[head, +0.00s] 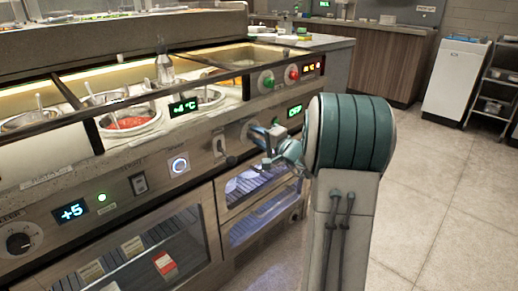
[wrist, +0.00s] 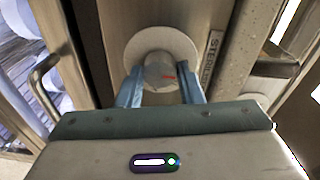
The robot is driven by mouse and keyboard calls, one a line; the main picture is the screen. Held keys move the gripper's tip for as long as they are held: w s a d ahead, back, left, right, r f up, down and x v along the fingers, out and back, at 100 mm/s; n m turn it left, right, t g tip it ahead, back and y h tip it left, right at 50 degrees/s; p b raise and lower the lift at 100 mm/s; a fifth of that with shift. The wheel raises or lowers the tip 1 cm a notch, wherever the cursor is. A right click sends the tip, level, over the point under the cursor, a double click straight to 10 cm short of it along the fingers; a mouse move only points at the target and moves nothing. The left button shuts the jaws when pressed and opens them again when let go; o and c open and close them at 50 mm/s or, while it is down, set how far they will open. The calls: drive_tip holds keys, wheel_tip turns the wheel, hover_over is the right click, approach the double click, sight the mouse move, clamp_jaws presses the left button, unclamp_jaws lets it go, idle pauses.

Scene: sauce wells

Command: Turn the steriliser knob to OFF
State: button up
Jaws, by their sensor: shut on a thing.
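The steriliser knob (wrist: 158,70) is a pale grey round knob with a red mark, on a white round plate (wrist: 135,50) fixed to the steel front panel. The red mark points to the right in the wrist view. A label beside it (wrist: 210,58) begins with "STERIL". My gripper (wrist: 160,92) has its two blue-grey fingers on either side of the knob and is shut on it. In the head view my gripper (head: 270,143) is at the counter's front panel, and my arm and fingers mostly hide the knob. A small green display (head: 294,111) above it appears to read OFF.
Other controls share the panel: a lit round button (head: 179,164), a black dial (head: 18,239), and green and red knobs (head: 293,73). A door handle (wrist: 45,88) stands out left of my gripper. Open floor (head: 440,200) lies to the right.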

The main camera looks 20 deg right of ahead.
drive_tip(key=shift+a+f+n+b, duration=0.1)
drive_tip(key=shift+n+b, duration=0.3)
drive_tip(key=shift+b, duration=0.35)
drive_tip(key=o, duration=1)
drive_tip(key=p+v, duration=0.3)
drive_tip(key=v, duration=1.1)
